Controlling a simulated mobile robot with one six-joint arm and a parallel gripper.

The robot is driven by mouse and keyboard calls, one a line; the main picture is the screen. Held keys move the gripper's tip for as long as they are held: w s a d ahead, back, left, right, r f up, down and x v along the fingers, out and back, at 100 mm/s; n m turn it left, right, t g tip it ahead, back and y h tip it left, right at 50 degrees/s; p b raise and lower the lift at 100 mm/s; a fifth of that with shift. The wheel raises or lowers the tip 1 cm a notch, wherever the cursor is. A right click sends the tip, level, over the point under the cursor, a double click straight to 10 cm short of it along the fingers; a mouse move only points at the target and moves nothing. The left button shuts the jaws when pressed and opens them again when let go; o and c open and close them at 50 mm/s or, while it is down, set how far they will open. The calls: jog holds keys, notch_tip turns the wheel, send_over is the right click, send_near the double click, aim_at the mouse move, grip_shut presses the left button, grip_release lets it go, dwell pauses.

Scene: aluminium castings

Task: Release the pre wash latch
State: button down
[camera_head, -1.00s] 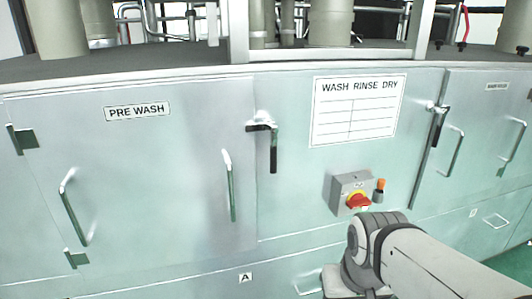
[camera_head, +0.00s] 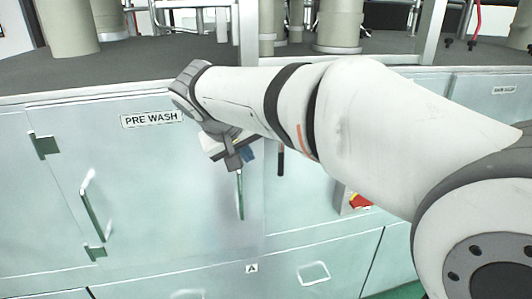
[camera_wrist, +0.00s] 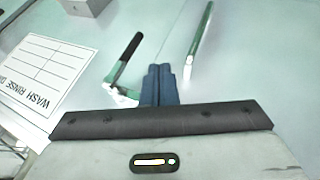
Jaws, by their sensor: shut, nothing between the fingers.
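The pre wash latch has a black grip hanging down beside the door seam; its lower end (camera_head: 281,160) shows below my arm in the head view, the rest hidden. In the wrist view, the latch (camera_wrist: 130,47) shows its black grip and bright metal pivot, just left of my fingers. My gripper (camera_head: 248,153) is in front of the pre wash door (camera_head: 150,200), near its top right corner. Its blue fingers (camera_wrist: 158,85) are together and empty, close beside the latch's metal end. I cannot tell whether they touch it.
The pre wash door's upright handle (camera_head: 240,195) is just below my gripper and also shows in the wrist view (camera_wrist: 200,40). A second door handle (camera_head: 95,210) is farther left.

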jog(key=shift+w+a+r, duration=0.1)
jog(key=shift+a+r, duration=0.15)
jog(key=shift+a, duration=0.1)
jog(key=w+d+f+p, duration=0.3)
jog(key=w+d+f, duration=0.3)
jog(key=w+f, duration=0.1)
jog(key=shift+w+f, duration=0.2)
jog(key=shift+f, duration=0.35)
